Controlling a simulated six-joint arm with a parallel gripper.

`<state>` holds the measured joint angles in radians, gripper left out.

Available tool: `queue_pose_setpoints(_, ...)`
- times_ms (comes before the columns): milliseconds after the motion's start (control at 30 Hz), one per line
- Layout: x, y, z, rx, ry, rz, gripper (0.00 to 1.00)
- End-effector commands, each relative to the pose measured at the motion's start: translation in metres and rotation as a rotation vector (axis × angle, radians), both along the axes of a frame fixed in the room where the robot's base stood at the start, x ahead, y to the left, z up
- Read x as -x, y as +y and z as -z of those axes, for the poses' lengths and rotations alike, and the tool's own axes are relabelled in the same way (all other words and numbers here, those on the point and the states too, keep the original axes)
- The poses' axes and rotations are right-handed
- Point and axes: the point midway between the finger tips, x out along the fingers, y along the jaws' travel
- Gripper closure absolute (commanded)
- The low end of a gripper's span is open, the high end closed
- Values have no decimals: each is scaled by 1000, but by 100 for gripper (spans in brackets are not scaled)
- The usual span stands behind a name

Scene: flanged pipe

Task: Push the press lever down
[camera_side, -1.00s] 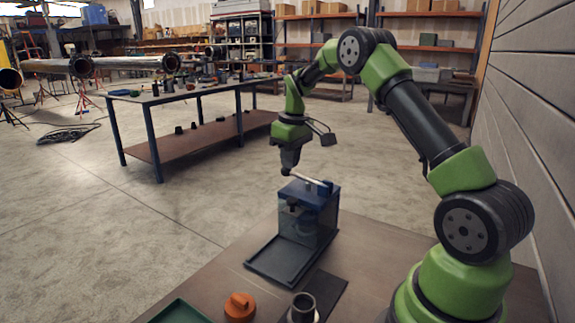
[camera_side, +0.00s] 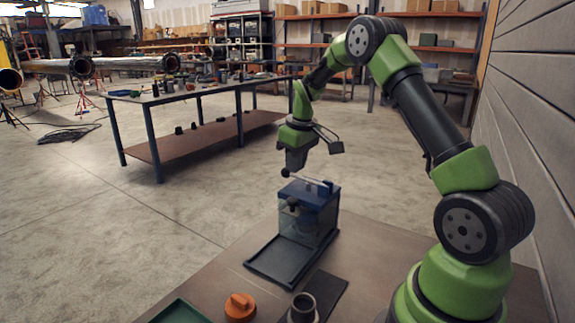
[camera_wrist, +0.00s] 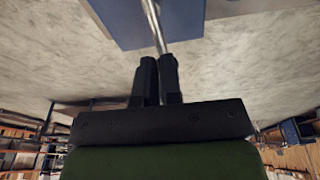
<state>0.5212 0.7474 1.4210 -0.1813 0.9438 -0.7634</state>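The press (camera_side: 318,205) is a clear-sided box with a blue top, standing on a dark tray-like base. Its lever (camera_side: 305,178) is a thin metal rod running from a pivot on the top to a black knob (camera_side: 286,173) at the left, slightly raised at the knob end. My gripper (camera_side: 293,169) points down just above the knob end; I cannot tell whether it touches. In the wrist view the two black fingers (camera_wrist: 158,62) are close together, and the lever rod (camera_wrist: 154,25) runs away beyond their tips. The knob is hidden there.
An orange knobbed part (camera_side: 240,307), a dark cylindrical cup (camera_side: 303,306) and a green tray (camera_side: 180,312) lie at the table's front. A wall stands close at the right. The air left of the press is free.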

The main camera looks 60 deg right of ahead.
Motion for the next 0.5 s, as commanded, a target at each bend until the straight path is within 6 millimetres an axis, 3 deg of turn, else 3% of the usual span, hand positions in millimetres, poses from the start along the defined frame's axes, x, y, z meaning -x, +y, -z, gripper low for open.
queue_pose_setpoints(33, 20, 4, 19, -38, 80, 8, 100)
queue_pose_setpoints(367, 21, 5, 18, -39, 81, 6, 100)
queue_pose_setpoints(500, 22, 5, 6, -39, 76, 8, 100)
